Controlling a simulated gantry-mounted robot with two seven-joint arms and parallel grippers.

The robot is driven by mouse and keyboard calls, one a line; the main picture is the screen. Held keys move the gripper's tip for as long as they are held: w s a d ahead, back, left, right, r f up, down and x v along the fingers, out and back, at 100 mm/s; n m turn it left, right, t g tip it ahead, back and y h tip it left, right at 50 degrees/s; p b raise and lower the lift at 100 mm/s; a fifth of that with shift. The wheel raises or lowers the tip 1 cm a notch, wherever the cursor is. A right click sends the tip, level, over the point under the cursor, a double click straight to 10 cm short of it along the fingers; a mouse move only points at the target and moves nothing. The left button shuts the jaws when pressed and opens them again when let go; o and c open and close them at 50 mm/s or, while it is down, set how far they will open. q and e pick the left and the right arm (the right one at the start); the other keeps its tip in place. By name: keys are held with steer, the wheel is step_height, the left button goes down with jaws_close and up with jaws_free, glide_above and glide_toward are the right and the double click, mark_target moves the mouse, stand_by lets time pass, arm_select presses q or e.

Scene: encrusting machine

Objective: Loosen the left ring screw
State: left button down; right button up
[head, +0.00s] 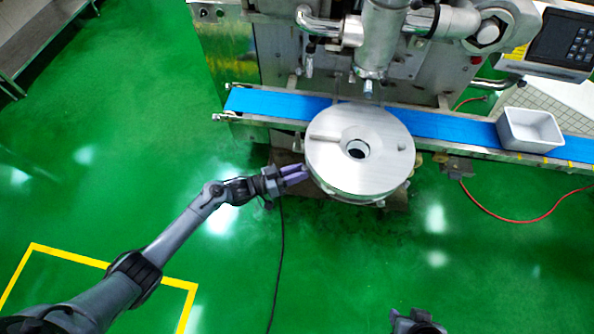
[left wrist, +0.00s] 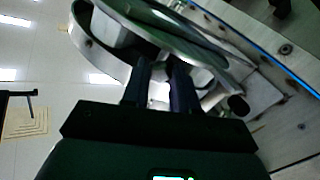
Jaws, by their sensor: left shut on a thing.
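The round metal ring unit (head: 385,178) has a flat disc top with a hole in its middle and stands in front of the blue belt. My left gripper (head: 297,174) is at its left edge, with purple fingers shut on a small part there that I take for the left ring screw; the fingers hide it. In the left wrist view the fingers (left wrist: 165,80) reach under the disc's rim (left wrist: 150,22). A dark knob (left wrist: 238,105) shows to their right, apart from them. My right gripper (head: 417,322) shows only in part at the bottom edge; its jaws are unclear.
The blue conveyor belt (head: 270,103) runs behind the ring unit. A white bin (head: 530,128) stands on its right part. The machine's metal nozzle (head: 372,50) hangs above and behind the disc. A red hose (head: 515,218) lies at right. The green floor in front is clear.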

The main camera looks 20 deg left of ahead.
stand_by(0.4)
arm_select(q)
steer(key=c, duration=0.9)
jaws_free()
steer(key=shift+o, duration=0.2)
steer(key=v, duration=1.1)
steer(key=shift+d, duration=0.1)
